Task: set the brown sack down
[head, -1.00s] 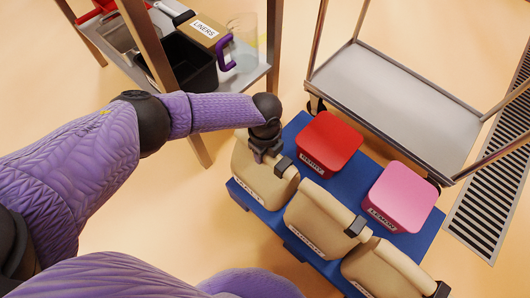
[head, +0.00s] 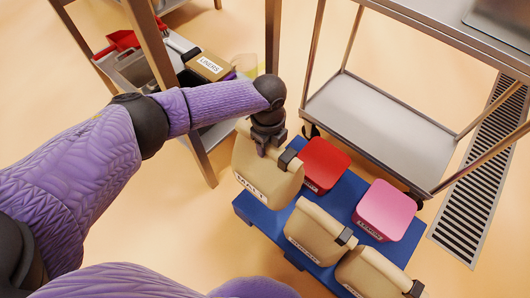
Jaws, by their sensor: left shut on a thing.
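My right gripper is out of view.
A red tub (head: 324,163) and a pink tub (head: 385,209) stand on the pallet's far side. A steel cart (head: 385,130) is behind them. A shelf at upper left holds a LINERS box (head: 209,67) and a red scoop (head: 124,40). A floor grate (head: 478,180) lies at right.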

